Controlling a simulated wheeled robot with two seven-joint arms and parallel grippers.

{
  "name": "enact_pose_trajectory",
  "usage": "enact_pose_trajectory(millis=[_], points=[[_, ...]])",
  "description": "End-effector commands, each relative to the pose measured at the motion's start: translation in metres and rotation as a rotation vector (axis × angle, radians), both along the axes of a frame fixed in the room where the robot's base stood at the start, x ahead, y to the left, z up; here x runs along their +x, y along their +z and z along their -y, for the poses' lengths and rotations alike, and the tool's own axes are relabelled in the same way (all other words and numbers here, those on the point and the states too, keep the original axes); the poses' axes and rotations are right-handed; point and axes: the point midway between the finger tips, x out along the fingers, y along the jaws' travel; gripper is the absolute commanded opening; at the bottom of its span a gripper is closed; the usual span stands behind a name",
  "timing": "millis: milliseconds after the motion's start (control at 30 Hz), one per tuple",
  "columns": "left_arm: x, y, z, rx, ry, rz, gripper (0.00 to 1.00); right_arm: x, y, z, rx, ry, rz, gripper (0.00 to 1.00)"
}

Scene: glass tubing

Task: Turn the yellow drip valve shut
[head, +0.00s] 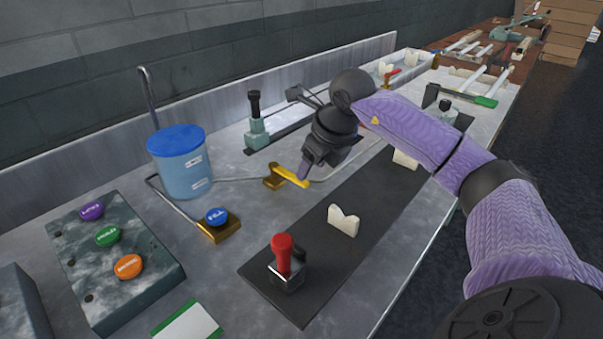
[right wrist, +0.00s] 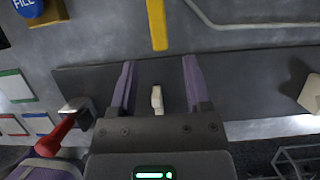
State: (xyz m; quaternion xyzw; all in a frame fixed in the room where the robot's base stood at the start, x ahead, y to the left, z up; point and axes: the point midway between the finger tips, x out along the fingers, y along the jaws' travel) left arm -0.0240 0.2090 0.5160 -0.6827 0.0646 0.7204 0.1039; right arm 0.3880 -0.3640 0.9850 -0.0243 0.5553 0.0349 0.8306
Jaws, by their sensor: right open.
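The yellow drip valve's lever (head: 292,177) sits on a small brass-coloured body on the grey bench, to the right of the blue-lidded tank. Its lever also shows in the right wrist view (right wrist: 157,25) as a straight yellow bar at the top edge, pointing down the picture. My right gripper (head: 306,168) is just by the lever in the head view. In the right wrist view its two purple fingers (right wrist: 158,76) are spread apart with nothing between them touching. The lever lies beyond the fingertips, roughly centred between them. My left gripper is in neither view.
A blue-lidded tank (head: 183,165) and a blue FILL button (head: 216,217) stand to the left. A red-handled clamp (head: 284,262) and a cream V-block (head: 343,221) stand on a dark strip. A green-bodied clamp (head: 257,130) stands behind.

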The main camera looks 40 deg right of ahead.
Motion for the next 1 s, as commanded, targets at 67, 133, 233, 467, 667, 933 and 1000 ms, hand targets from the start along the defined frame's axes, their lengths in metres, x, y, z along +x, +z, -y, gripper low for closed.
enact_pose_trajectory(millis=[67, 133, 233, 467, 667, 933, 1000], points=[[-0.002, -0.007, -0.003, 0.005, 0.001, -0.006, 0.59, 0.006, -0.019, -0.001, 0.003, 0.001, -0.002, 0.62], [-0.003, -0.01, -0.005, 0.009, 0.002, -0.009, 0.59, 0.01, -0.028, -0.001, 0.003, 0.0, -0.002, 0.62], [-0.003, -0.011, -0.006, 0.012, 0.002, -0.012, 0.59, 0.014, -0.035, -0.001, 0.001, 0.0, 0.0, 0.62], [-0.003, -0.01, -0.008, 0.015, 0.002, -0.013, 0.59, 0.015, -0.035, -0.001, 0.001, 0.0, 0.001, 0.62], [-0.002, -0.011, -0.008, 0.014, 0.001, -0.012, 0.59, 0.015, -0.035, -0.001, 0.001, 0.0, 0.001, 0.26], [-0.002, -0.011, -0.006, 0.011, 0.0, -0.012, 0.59, 0.015, -0.035, -0.001, 0.001, 0.0, 0.001, 0.0], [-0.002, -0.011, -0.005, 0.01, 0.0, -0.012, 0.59, 0.015, -0.035, -0.001, 0.001, 0.0, 0.001, 0.0]])
